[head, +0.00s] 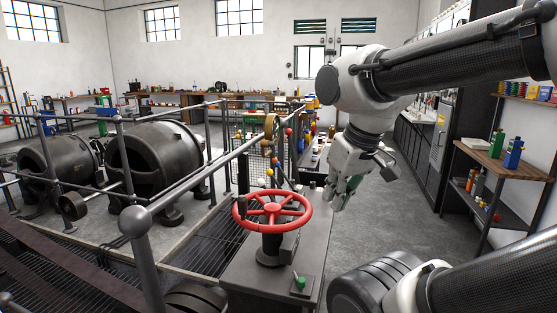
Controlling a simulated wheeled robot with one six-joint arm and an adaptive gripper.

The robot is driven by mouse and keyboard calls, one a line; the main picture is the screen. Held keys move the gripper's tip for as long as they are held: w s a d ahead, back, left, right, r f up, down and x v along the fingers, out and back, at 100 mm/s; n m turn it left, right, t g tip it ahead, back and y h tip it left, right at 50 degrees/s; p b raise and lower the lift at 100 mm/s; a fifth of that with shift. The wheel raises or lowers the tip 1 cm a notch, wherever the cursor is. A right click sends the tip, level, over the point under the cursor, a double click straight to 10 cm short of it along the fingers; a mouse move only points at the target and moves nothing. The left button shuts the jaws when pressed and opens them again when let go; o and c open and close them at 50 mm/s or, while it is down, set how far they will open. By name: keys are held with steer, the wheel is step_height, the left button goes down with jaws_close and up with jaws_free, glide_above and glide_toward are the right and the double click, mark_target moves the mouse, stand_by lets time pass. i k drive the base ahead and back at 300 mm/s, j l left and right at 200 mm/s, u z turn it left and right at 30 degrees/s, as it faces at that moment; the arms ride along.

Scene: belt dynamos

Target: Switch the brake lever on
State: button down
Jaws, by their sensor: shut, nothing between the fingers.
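My gripper (338,205) hangs below my arm's wrist, pointing down, just right of the red handwheel and over or beside the right edge of the grey console. Its fingers are small and dark in this view; they look shut, with nothing seen between them. The red handwheel (272,207) stands on a dark post on the grey console (245,278). I cannot make out for certain which part is the brake lever. Behind the wheel stands an upright brass-coloured piece (269,127) with several coloured balls near it. A green button (300,283) sits at the console's front.
A grey railing (200,173) runs along the left side of the console. Two dark dynamos (158,160) stand behind it. Shelves (500,165) with bottles and boxes stand at the right. The concrete floor (385,225) between console and shelves is clear.

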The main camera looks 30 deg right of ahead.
mark_target(289, 132)
steer(key=i+l+u, duration=0.1)
steer(key=l+u, duration=0.8)
steer(key=l, duration=0.75)
steer(key=l+u, duration=0.1)
steer(key=l, duration=0.8)
steer(key=k+l+u, duration=0.15)
steer(key=l, duration=0.75)
steer(key=k+l, duration=0.1)
steer(key=l, duration=0.65)
steer(key=k+l, duration=0.1)
steer(key=l, duration=0.7)
steer(key=i, duration=0.5)
